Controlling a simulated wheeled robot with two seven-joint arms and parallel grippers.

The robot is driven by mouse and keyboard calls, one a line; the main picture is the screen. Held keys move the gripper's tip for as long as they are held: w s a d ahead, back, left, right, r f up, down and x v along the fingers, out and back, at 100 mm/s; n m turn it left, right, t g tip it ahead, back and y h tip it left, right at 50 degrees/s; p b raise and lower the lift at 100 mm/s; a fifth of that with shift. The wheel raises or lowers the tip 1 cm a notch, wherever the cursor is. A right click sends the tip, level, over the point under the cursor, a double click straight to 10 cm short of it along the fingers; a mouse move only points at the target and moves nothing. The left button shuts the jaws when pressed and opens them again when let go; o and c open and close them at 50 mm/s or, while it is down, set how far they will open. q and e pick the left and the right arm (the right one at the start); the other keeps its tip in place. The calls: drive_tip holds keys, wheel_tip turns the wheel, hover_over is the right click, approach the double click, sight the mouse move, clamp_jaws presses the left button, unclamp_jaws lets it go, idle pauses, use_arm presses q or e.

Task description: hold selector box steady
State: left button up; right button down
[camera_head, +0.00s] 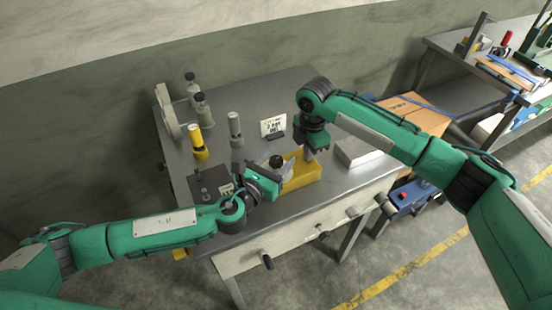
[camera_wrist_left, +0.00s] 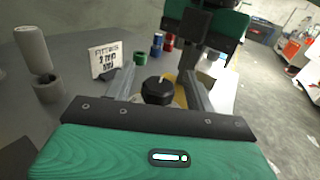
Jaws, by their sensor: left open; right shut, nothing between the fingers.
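The selector box (camera_head: 303,174) is a yellow block on the metal workbench, partly hidden by both of my grippers. A black knob (camera_head: 276,161) with a pale pointer shows at its left end. My left gripper (camera_head: 284,172) is open at that end. In the left wrist view, the knob (camera_wrist_left: 158,92) lies between its two spread fingers, and a little yellow of the box shows behind it. My right gripper (camera_head: 309,156) points down at the box's far side, shut and empty. I cannot tell whether either gripper touches the box.
A white sign card (camera_head: 273,127) stands behind the box. A grey block (camera_head: 358,151) lies to its right. A dark plate (camera_head: 207,181) lies near my left gripper.

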use_arm(q)
drive_tip(key=shift+f, duration=0.1)
drive_tip(key=c, duration=1)
drive_tip(key=shift+o, duration=0.2)
drive_tip(key=shift+h, duration=0.3)
